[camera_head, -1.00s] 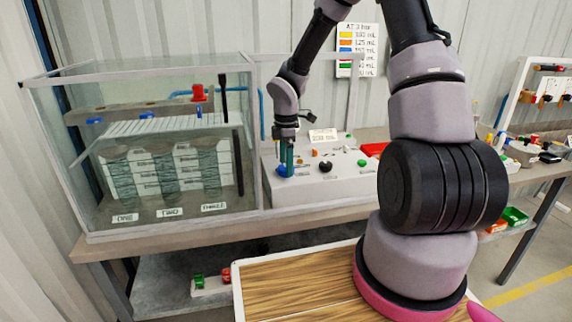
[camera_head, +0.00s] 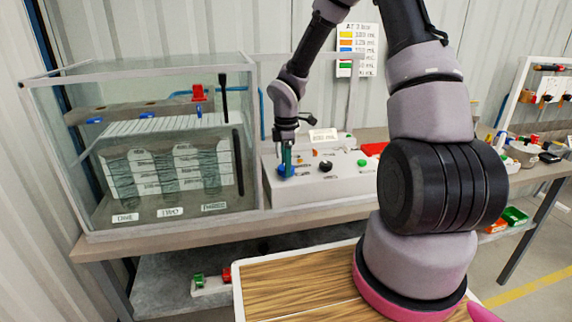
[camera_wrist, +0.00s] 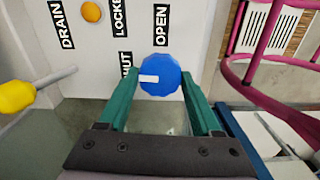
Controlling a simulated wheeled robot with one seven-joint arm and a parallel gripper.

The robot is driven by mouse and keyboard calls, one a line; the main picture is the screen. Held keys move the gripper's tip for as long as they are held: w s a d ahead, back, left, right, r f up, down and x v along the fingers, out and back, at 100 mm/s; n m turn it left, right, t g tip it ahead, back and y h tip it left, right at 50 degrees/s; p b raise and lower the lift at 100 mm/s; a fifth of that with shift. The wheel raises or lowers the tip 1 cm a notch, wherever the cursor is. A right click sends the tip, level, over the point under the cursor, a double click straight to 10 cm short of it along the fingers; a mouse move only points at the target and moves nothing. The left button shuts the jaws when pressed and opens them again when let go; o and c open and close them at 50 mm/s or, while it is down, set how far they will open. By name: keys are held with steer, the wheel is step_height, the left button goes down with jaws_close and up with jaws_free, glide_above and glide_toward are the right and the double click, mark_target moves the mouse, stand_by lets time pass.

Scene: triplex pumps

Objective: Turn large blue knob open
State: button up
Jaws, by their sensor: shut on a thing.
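The large blue knob (camera_wrist: 160,78) sits on the white panel, with a white mark on its left part. The label OPEN (camera_wrist: 161,25) is just above it and the label SHUT (camera_wrist: 126,70), partly hidden, is at its left. My gripper (camera_wrist: 160,88) has its green fingers on both sides of the knob, shut on it. In the head view my gripper (camera_head: 287,168) points down at the left end of the panel (camera_head: 320,188), and the blue knob (camera_head: 285,171) is mostly hidden by the fingers.
A glass tank (camera_head: 75,200) stands close to the left of the panel. In the wrist view an orange knob (camera_wrist: 91,12) and a yellow knob (camera_wrist: 16,96) lie to the left, and pink tubing (camera_wrist: 238,75) is at the right. A green knob (camera_head: 362,163) is farther along the panel.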

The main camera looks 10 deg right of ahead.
steer(key=m, duration=0.3)
steer(key=shift+m, duration=0.4)
steer(key=m, duration=0.4)
steer(key=shift+m, duration=0.3)
steer(key=m, duration=0.4)
steer(key=shift+m, duration=2.4)
steer(key=o, duration=1.4)
step_height(320, 180, up, 11)
steer(key=shift+f, duration=0.1)
